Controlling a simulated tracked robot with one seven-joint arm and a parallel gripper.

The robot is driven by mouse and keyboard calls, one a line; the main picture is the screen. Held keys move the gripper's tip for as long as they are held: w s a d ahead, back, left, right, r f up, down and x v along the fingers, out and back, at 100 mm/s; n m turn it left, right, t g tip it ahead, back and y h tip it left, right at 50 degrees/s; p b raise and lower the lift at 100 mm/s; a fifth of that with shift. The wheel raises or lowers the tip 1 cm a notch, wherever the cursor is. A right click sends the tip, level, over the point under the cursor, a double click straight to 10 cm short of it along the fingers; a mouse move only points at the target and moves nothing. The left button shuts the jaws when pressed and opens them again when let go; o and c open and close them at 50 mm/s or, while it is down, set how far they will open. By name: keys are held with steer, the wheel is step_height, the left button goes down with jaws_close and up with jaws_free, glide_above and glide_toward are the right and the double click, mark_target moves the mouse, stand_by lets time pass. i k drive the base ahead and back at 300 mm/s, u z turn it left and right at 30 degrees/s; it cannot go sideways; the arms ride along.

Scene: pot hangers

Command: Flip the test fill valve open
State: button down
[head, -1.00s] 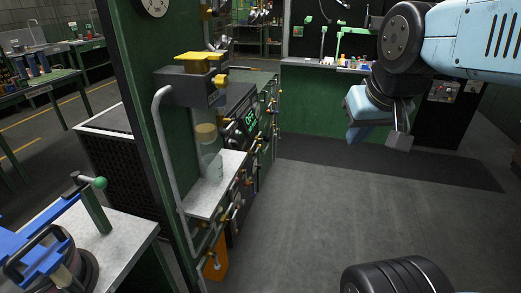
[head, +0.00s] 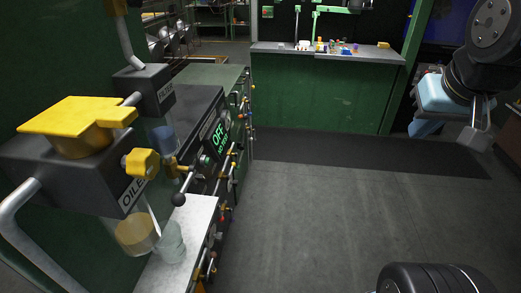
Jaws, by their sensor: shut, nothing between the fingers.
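I cannot tell which fitting is the test fill valve; no label naming it is legible. Several small valve handles (head: 233,165) with yellow and pale ends line the front of the bench at left centre. A lever with a black ball end (head: 178,199) sticks out below the oiler's brass fitting. A yellow knob (head: 142,163) is on the side of the box marked OILER. My gripper (head: 474,137) hangs in the air at the right, shut and empty, well away from the bench. The arm above it is partly cut off by the picture edge.
The oiler box (head: 60,165) with a yellow top juts out at the near left. A white shelf (head: 190,225) carries a clear cup (head: 171,242). A green display (head: 220,137) reads OFF. Open grey floor (head: 330,215) lies to the right. A green counter (head: 320,90) stands at the back.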

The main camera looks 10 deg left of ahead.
mark_target(238, 167)
steer(key=u, duration=0.05)
steer(key=i, duration=0.95)
steer(key=u, duration=0.55)
